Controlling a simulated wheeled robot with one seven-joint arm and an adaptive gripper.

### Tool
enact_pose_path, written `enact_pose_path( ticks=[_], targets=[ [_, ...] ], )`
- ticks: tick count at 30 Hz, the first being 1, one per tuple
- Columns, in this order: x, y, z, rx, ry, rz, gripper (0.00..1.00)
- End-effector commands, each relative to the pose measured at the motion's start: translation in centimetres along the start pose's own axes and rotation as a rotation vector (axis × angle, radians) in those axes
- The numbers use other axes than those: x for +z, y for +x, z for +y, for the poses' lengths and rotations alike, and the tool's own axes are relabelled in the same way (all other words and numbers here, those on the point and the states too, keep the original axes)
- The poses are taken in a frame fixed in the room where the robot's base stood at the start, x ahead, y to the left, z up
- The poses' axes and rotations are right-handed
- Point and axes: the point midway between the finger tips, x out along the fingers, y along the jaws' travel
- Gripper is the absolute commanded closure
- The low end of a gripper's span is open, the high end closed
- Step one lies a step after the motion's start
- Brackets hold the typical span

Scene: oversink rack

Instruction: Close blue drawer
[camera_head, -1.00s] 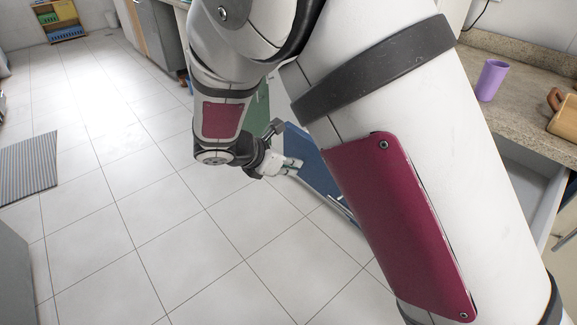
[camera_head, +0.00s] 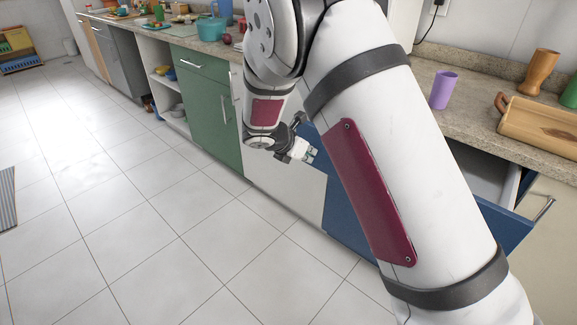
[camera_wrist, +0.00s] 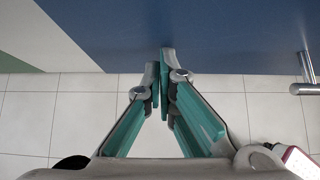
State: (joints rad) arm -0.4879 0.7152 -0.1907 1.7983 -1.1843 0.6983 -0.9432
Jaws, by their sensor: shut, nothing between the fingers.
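The blue drawer (camera_head: 503,230) shows at the right of the head view, partly behind my arm, and stands pulled out with its pale inside (camera_head: 480,178) exposed. More blue front (camera_head: 346,212) shows left of my arm. My gripper (camera_head: 312,155) is shut and empty, close to the blue front and left of the open drawer. In the wrist view the shut fingertips (camera_wrist: 160,62) point at a blue panel (camera_wrist: 225,30), with a metal bar handle (camera_wrist: 306,72) to their right. I cannot tell whether the fingertips touch the panel.
A green cabinet (camera_head: 210,112) stands to the left. The tiled floor (camera_head: 130,215) in front of the cabinets is clear.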

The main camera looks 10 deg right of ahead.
Motion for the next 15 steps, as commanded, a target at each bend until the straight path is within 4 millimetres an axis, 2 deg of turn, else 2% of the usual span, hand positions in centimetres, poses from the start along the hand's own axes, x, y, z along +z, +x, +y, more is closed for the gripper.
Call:
enact_pose_path(
  ticks=[3,15],
  targets=[
    [2.5,2.7,-0.2,-0.004,0.003,-0.002,1.0],
    [9.8,10.7,-0.1,-0.002,0.005,-0.001,1.0]
  ],
)
